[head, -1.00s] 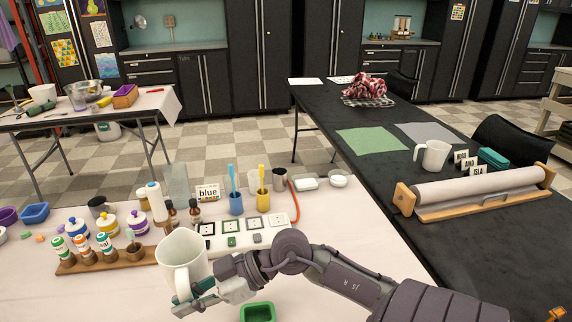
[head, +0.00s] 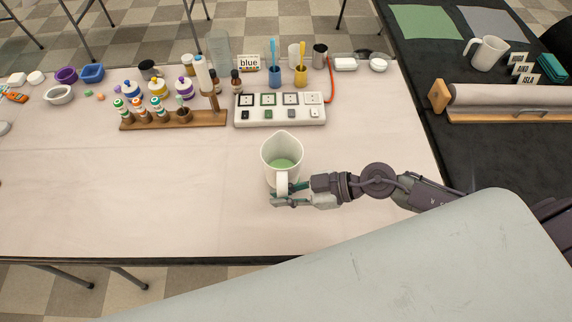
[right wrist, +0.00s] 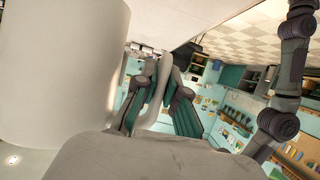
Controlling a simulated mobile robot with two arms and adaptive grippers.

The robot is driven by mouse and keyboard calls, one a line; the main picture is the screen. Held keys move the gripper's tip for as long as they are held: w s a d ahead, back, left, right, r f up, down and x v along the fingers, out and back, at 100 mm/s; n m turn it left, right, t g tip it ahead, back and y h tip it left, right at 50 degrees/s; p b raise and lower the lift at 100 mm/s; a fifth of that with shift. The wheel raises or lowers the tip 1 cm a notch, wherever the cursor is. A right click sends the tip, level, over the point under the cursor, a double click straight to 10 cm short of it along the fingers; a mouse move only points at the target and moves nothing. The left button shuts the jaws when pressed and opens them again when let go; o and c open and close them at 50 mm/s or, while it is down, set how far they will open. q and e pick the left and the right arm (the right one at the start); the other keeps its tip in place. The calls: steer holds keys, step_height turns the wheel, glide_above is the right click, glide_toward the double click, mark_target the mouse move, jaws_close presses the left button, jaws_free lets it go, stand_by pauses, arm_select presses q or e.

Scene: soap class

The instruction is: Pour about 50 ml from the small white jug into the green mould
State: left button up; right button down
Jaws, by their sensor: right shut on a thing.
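In the right wrist view the jug's white body (right wrist: 60,60) fills the left, and the handle (right wrist: 152,100) lies between the fingers of my right gripper (right wrist: 158,98). The height of the jug above the table is hard to tell. The green mould is not clearly seen; the jug, gripper or arm may hide it. My left gripper is out of view.
A white block with sockets (head: 280,109) lies behind the jug, with cups and bottles beyond it. A wooden rack (head: 172,120) of small bottles stands at the back left. The table's left front is clear. Another white jug (head: 488,53) stands on the black table.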

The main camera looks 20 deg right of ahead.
steer(key=shift+n, duration=0.3)
steer(key=s+f+p, duration=0.2)
steer(key=s, duration=0.1)
steer(key=s+a+f+p, duration=0.1)
steer(key=s+f+p, duration=0.1)
steer(key=s+p, duration=0.1)
steer(key=s+a+f+p, duration=0.1)
steer(key=s+f+p, duration=0.1)
steer(key=s, duration=0.2)
steer(key=shift+p, duration=0.35)
steer(key=shift+s+d+f, duration=0.1)
steer(key=shift+s+f, duration=0.25)
steer(key=shift+s, duration=0.15)
steer(key=shift+r, duration=0.1)
steer(key=shift+w+d+r+m+g+p, duration=0.1)
steer(key=shift+w+r+m+g+p, duration=0.25)
steer(key=shift+r+p, duration=0.25)
steer(key=shift+w+d+r+m+g+p, duration=0.1)
steer(key=shift+w+r+m+g+p, duration=0.15)
steer(key=shift+r+g+p, duration=0.25)
steer(key=w+d+r+m+g+y+b, duration=0.2)
steer(key=w+r+m+g, duration=0.1)
steer(key=w+r+m, duration=0.3)
steer(key=shift+w+r+m+y, duration=0.3)
steer(key=shift+w+r+m, duration=0.15)
steer(key=shift+w, duration=0.2)
steer(key=shift+w+r+m+g+b, duration=0.1)
steer(key=shift+w+m+g+b, duration=0.4)
steer(key=shift+b, duration=0.3)
